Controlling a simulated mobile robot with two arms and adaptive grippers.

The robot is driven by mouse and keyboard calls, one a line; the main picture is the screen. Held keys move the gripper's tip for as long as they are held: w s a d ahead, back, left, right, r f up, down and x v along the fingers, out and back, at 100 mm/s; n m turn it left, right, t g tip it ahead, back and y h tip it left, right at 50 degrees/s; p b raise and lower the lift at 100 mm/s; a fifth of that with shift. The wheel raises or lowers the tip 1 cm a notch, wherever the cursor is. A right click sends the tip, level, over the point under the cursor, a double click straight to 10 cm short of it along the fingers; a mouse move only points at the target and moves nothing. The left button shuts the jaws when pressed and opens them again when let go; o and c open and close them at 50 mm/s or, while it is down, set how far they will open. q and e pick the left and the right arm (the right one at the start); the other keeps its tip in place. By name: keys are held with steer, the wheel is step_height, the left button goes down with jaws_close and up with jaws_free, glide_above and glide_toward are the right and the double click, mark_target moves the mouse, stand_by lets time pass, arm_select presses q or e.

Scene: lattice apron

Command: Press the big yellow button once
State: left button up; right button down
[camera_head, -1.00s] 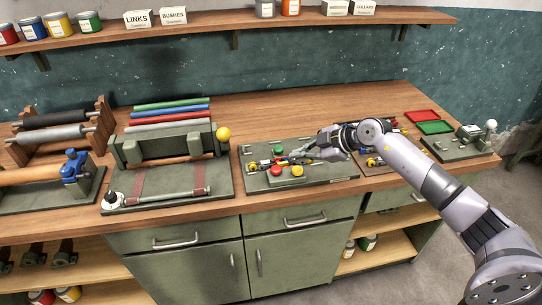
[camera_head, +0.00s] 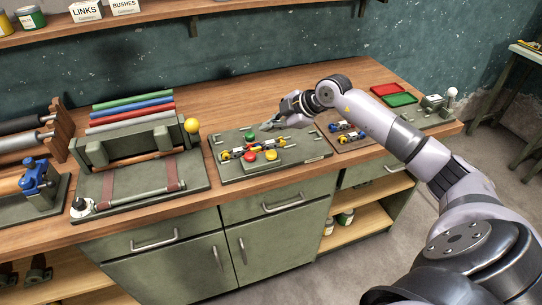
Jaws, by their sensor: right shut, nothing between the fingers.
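A yellow button (camera_head: 271,154) sits at the front of a dark green panel (camera_head: 225,171) on the bench. A red button (camera_head: 249,156) is just left of it. A green button (camera_head: 250,136) stands behind, near the back of the panel. My right gripper (camera_head: 266,124) is shut and empty, by the back edge of the panel and behind the yellow button, apart from it. Its fingertips are small and hard to make out. Its arm comes in from the right. My left gripper is not in view.
Left of the panel is a roller fixture with a yellow ball knob (camera_head: 191,125). On the right are another panel (camera_head: 347,133), red (camera_head: 387,90) and green (camera_head: 402,100) trays and a white-knobbed lever (camera_head: 452,93). The bench behind the panel is largely clear.

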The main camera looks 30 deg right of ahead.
steer(key=b, duration=0.3)
glide_above(271, 155)
step_height(271, 155, down, 5)
steer(key=shift+w+r, duration=0.1)
steer(key=shift+r, duration=0.05)
step_height(271, 155, down, 2)
steer(key=shift+f+b, duration=0.1)
steer(key=shift+b, duration=0.55)
steer(key=shift+f, duration=0.1)
stand_by(0.4)
steer(key=shift+f, duration=0.35)
steer(key=shift+f+b, duration=0.45)
steer(key=shift+f, duration=0.6)
stand_by(0.8)
stand_by(0.3)
steer(key=shift+r+p, duration=1.25)
steer(key=shift+r, duration=0.15)
